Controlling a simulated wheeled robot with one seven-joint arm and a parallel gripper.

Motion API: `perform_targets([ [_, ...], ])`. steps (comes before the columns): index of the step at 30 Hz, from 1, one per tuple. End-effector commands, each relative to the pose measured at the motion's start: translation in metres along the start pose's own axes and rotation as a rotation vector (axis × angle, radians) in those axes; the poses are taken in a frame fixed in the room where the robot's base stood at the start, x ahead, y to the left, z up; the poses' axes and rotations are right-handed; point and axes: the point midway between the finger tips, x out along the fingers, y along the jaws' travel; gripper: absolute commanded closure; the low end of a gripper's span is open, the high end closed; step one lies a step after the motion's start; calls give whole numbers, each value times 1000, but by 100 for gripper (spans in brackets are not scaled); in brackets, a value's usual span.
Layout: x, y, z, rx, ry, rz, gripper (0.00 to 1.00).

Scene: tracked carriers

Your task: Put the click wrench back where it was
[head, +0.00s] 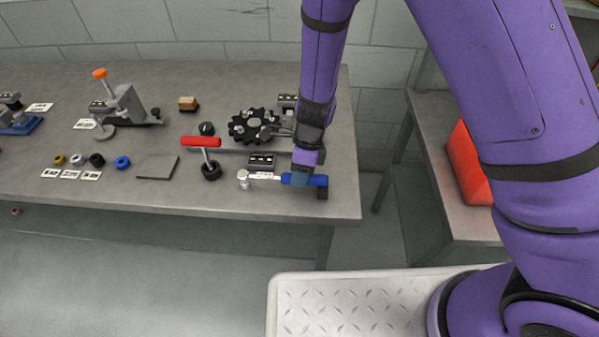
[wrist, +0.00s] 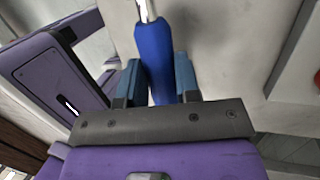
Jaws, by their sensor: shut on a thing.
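The click wrench has a blue handle (head: 320,181) and a silver shaft and head (head: 244,179) that points left, near the front right of the grey workbench (head: 230,200). My gripper (head: 305,174) is shut on the blue handle, reaching down from above. In the wrist view the blue handle (wrist: 154,50) stands between the two blue-grey fingers (wrist: 158,82), with the silver shaft running off the top. I cannot tell whether the wrench touches the bench or its support.
A black block (head: 261,160) lies just behind the wrench. Several rings (head: 122,162) and a clamp (head: 122,103) are farther left. A red object (head: 468,165) is on the right bench.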

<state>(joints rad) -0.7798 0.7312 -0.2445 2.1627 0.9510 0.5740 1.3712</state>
Motion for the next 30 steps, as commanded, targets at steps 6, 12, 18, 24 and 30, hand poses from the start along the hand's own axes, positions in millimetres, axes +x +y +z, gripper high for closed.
perform_targets([
  [6, 1, 0, 0, 0, 0, 0, 44],
  [12, 0, 0, 0, 0, 0, 0, 44],
  [18, -15, 0, 2, -1, -2, -3, 44],
  [24, -54, 0, 2, -2, -3, -4, 44],
  [30, -92, 0, 1, -2, -2, -3, 44],
])
